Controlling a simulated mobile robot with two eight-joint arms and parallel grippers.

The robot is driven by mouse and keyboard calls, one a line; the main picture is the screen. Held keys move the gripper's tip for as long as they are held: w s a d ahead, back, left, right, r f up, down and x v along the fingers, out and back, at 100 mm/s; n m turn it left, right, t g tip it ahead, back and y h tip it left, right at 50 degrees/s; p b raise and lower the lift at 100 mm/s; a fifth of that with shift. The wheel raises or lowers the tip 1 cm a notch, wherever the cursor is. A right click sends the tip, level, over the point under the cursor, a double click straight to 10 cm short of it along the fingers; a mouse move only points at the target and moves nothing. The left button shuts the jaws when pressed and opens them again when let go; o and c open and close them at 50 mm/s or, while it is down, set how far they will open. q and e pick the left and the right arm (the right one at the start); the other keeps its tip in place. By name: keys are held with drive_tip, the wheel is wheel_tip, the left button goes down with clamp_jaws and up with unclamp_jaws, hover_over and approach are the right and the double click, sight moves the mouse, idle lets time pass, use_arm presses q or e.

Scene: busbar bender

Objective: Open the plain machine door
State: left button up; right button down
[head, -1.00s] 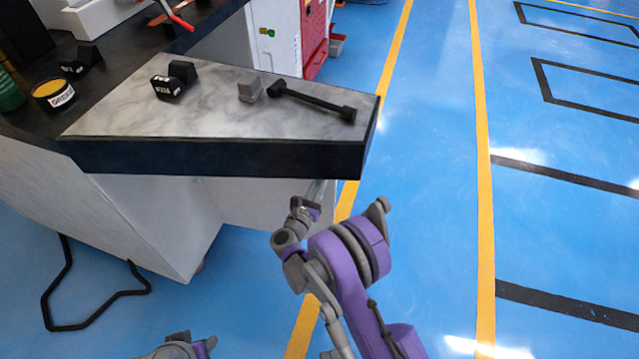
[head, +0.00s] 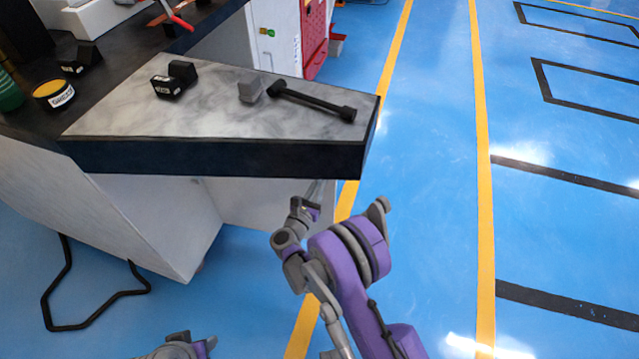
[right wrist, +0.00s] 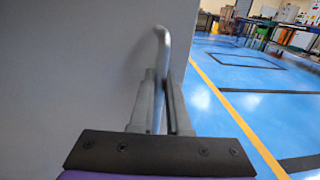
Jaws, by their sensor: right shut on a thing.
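The plain door is a smooth grey panel that fills the left of the right wrist view (right wrist: 75,75). A bent metal bar handle (right wrist: 163,48) stands near the panel's right edge. My right gripper (right wrist: 160,95) is shut on this handle, with a finger on either side of the bar. In the head view a pale panel (head: 255,205) shows below the worktop, beside my right arm; the right fingers are mostly hidden there by my own wrist. A part of my left arm shows at the bottom edge, but its gripper is not seen.
A marble-topped worktop (head: 225,110) with a dark edge overhangs the panel. On it lie a black rod tool (head: 312,101), a grey block (head: 250,90) and black blocks. A black bent tube (head: 66,285) stands at the lower left. Blue floor (head: 420,190) is clear to the right.

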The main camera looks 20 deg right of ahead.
drive_tip(key=b+v, duration=0.1)
drive_tip(key=v, duration=0.8)
drive_tip(key=shift+s+a, duration=0.2)
drive_tip(key=shift+a, duration=0.1)
